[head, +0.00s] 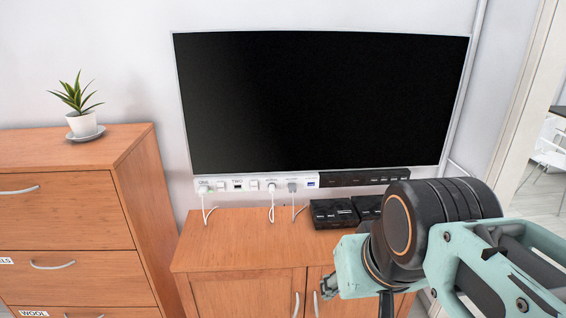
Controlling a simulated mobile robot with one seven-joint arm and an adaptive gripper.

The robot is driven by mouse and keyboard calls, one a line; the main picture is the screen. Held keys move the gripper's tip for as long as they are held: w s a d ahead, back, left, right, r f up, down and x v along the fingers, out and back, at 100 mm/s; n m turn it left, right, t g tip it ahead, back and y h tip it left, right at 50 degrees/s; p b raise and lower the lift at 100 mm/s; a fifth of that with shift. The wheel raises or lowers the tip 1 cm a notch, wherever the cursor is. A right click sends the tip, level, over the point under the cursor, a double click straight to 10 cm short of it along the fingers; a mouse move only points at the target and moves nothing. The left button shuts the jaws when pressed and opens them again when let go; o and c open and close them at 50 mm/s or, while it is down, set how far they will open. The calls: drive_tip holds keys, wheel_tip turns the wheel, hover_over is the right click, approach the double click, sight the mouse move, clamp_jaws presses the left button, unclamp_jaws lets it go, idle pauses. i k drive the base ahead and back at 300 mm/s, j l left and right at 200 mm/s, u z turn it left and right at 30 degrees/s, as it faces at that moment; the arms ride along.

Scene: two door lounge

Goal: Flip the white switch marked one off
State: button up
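A white strip (228,179) with sockets and switches runs along the wall just under the television. Its left end carries a small label that looks like "ONE". Below the label is a white plug (203,188) with a cord, and just right of it a small white switch (220,187). Further right, a label reads "TWO", with a dark socket (238,187) and another white switch (254,185). The switch positions are too small to tell.
A low wooden cabinet (225,243) stands below the strip, with black boxes (334,213) on top. The large black television (325,100) hangs above. A wooden drawer unit (70,220) with a potted plant (82,122) stands left. A doorway opens at right.

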sight(221, 186)
drive_tip(key=z, duration=0.15)
drive_tip(key=k+l+u, duration=0.15)
drive_tip(key=k+l, duration=0.3)
drive_tip(key=i+j, duration=0.35)
drive_tip(key=j, duration=0.15)
drive_tip(key=i+j, duration=0.75)
drive_tip(key=j, duration=0.25)
drive_tip(key=i+j, duration=0.35)
drive_tip(key=j, duration=0.2)
